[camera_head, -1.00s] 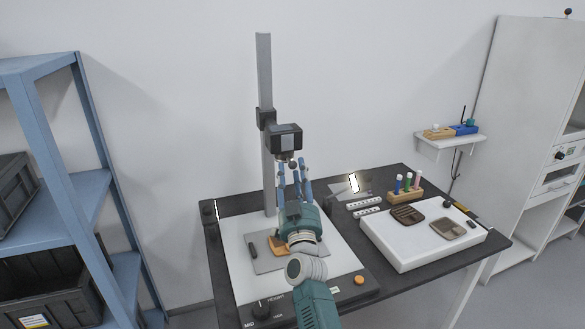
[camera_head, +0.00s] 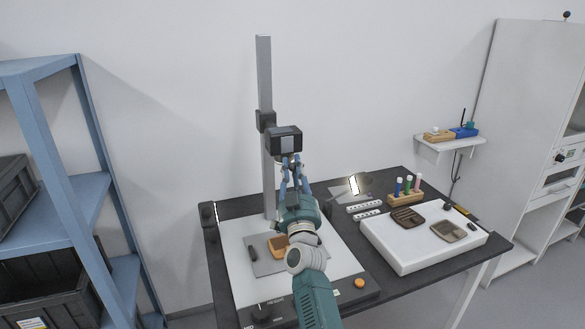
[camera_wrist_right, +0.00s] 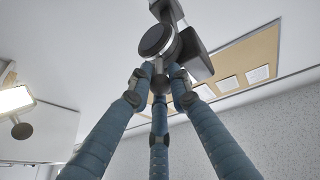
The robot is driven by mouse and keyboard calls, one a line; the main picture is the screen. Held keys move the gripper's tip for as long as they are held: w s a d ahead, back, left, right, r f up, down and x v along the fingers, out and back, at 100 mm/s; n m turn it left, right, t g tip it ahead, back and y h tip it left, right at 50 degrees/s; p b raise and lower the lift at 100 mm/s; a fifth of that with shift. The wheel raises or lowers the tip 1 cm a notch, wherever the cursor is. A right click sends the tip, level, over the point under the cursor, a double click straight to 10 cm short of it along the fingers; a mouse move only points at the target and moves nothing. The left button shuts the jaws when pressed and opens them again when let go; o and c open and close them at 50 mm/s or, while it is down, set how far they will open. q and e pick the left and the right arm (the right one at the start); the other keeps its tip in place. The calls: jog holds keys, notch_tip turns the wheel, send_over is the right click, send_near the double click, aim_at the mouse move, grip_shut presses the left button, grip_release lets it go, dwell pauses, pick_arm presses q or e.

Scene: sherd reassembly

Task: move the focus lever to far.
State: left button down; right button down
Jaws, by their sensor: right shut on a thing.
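The copy-stand camera (camera_head: 285,140) is a dark box on the upright column, with its lens facing down. It also shows in the wrist view, where its round lens (camera_wrist_right: 157,40) is above the fingers. The focus lever (camera_wrist_right: 160,82) hangs by the lens as a small rod with a rounded grey end. My right gripper (camera_head: 291,165) reaches up from below. Its three blue fingers are shut on the lever's end, also in the wrist view (camera_wrist_right: 159,88). In the head view the fingertips mostly hide the lever. My left gripper is out of view.
An orange-brown sherd (camera_head: 279,247) lies on the grey plate of the stand's white base (camera_head: 240,280). To the right are a small lamp (camera_head: 354,185), a rack of coloured tubes (camera_head: 405,198) and a white tray (camera_head: 400,250) with sherds. A blue shelf (camera_head: 75,150) stands at left.

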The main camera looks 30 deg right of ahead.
jog(key=shift+s+d+n+t+y+b, duration=0.1)
jog(key=shift+d+n+t+y+b, duration=0.4)
jog(key=shift+y, duration=0.4)
jog(key=n+y+b, duration=0.1)
jog(key=y+b, duration=0.1)
jog(key=d+n+t+y+b, duration=0.1)
jog(key=y+b, duration=0.1)
jog(key=shift+f, duration=0.2)
jog(key=shift+d+r+n+y+b, duration=0.2)
jog(key=shift+n+y+b, duration=0.3)
jog(key=shift+y+b, duration=0.3)
jog(key=c, duration=1.6)
grip_release()
